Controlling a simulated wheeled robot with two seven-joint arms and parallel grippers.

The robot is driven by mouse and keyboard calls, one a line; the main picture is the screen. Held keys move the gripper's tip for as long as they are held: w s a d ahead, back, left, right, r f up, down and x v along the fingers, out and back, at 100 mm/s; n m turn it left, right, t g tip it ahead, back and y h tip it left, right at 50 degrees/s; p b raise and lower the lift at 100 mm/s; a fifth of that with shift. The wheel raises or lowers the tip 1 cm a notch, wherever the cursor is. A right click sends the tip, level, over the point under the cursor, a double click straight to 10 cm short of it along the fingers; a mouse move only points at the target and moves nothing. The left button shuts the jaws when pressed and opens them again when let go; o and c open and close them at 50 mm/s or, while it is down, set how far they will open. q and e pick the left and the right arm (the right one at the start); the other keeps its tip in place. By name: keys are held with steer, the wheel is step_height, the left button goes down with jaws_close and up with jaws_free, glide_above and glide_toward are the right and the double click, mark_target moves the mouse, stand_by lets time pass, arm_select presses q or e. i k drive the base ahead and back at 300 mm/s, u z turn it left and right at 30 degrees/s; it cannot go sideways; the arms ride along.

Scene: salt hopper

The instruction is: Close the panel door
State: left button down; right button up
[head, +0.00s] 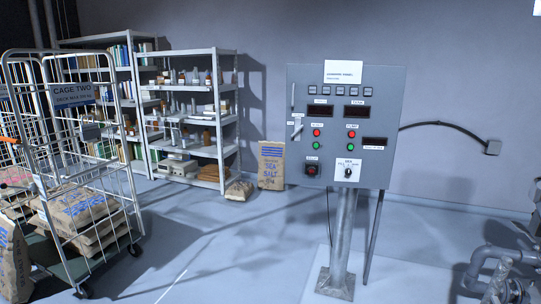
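A grey control panel (378,92) stands on a metal post, right of centre in the head view. Its front carries red and green buttons, dark displays, a dial on a white plate (347,170) and a white label at the top. A small lever or handle (297,128) sits near its left edge. The front looks flat, and I see no gap or open interior; I cannot tell for sure how the door stands. Neither of my grippers is in view.
A wire cage trolley (72,95) with salt sacks stands at the left. Shelving (190,50) and a salt sack (271,165) are at the back wall. Grey pipework (490,255) is at lower right. The floor before the panel's post (343,240) is clear.

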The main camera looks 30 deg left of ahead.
mark_target(335, 99)
steer(key=u, duration=1.2)
steer(key=i, duration=1.4)
steer(key=z, duration=0.25)
